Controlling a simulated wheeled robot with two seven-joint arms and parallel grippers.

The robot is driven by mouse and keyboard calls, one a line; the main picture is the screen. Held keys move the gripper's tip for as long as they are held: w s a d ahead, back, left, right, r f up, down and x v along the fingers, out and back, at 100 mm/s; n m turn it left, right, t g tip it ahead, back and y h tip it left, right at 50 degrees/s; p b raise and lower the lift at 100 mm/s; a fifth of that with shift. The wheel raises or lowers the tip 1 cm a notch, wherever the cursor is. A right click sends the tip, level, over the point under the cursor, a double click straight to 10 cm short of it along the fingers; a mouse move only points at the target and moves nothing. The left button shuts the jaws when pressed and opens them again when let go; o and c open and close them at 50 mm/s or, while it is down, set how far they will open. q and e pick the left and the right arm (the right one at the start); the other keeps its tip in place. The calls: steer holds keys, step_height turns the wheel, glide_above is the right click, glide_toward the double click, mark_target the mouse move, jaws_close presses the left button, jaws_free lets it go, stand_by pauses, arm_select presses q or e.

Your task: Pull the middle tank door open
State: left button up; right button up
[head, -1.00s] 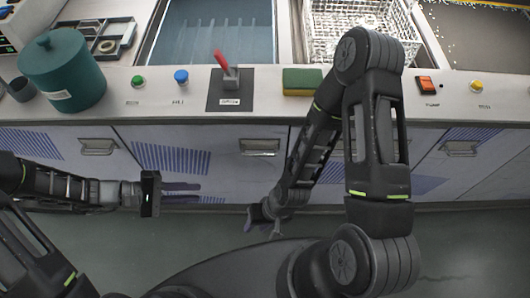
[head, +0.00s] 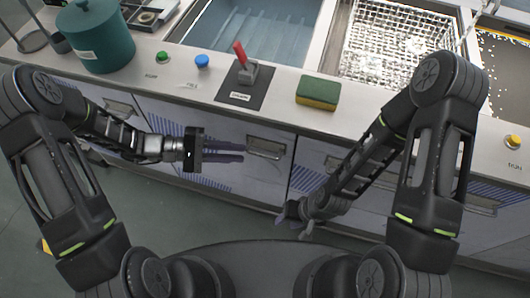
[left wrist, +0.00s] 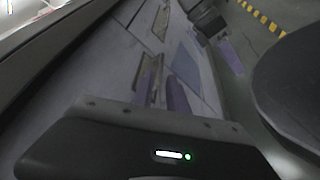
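The middle tank door (head: 215,155) is a pale grey panel with blue stripes, flush with the cabinet front. Its metal handle (head: 266,147) is near its upper right corner; a handle also shows in the left wrist view (left wrist: 148,80). My left gripper (head: 243,153) points right, its two purple fingers slightly apart and empty. The fingertips are just left of the handle; I cannot tell how far in front of it they are. In the left wrist view one purple finger (left wrist: 177,97) shows beside the handle. My right gripper (head: 294,221) hangs low by the cabinet, its fingers spread and empty.
The counter above holds a teal pot (head: 97,38), a red lever (head: 240,55), a green and yellow sponge (head: 318,92), buttons, a water tank (head: 255,35) and a wire basket (head: 395,45). Another door with a handle (head: 118,106) is to the left. Green floor lies below.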

mark_target(263, 155)
arm_select(q)
steer(key=x, duration=0.8)
steer(key=shift+b, duration=0.35)
steer(key=shift+a, duration=0.1)
steer(key=shift+c, duration=0.5)
jaws_close()
stand_by(0.4)
